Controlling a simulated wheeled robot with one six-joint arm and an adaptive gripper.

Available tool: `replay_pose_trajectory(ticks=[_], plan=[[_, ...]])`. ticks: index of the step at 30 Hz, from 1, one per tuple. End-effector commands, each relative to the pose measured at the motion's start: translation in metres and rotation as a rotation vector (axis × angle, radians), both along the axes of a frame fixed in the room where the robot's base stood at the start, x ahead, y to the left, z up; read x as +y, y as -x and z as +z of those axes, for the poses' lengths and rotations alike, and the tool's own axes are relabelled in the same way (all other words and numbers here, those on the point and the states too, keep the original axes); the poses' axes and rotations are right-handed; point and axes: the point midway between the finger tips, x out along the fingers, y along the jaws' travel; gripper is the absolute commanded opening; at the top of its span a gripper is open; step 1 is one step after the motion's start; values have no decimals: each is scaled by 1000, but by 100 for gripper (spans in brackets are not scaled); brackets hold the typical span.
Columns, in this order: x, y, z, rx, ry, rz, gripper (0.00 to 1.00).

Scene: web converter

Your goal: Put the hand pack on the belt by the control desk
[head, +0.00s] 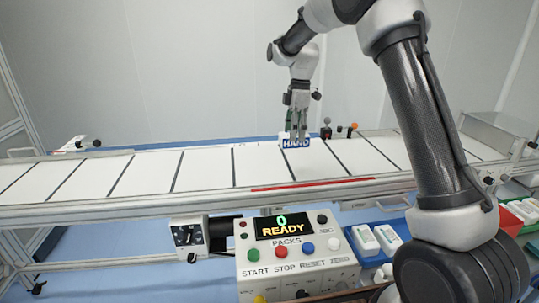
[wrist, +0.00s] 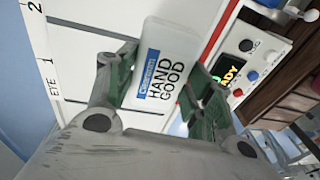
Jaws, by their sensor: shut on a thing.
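The hand pack (wrist: 170,60) is a white pack with a blue label and the words HAND GOOD in the wrist view. My gripper (wrist: 165,85) is shut on it, one finger on each side. In the head view the pack (head: 296,143) shows its HAND label below my gripper (head: 298,128), over the far part of the belt (head: 205,168). I cannot tell whether the pack touches the belt. The control desk (head: 290,255) stands in front of the belt, with a display reading 0 READY and several coloured buttons.
Blue bins (head: 368,243) with white packs stand right of the desk, and a red bin (head: 527,213) is farther right. A red strip (head: 312,184) marks the belt's near edge. Small sensors (head: 340,131) stand on the far rail. The belt's left part is clear.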

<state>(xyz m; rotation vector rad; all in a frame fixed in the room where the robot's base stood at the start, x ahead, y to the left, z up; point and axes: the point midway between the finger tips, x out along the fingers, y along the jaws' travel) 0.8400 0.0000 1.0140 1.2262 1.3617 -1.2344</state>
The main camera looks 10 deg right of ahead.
Motion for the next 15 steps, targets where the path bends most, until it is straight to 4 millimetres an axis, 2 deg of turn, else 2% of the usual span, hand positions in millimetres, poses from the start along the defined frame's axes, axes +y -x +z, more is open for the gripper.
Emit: replay_pose_trajectory(ticks=[4,11,15], plan=[[0,1,-31,4,0,-2,16],[0,1,-53,3,0,-2,16],[0,1,-74,4,0,-3,16]])
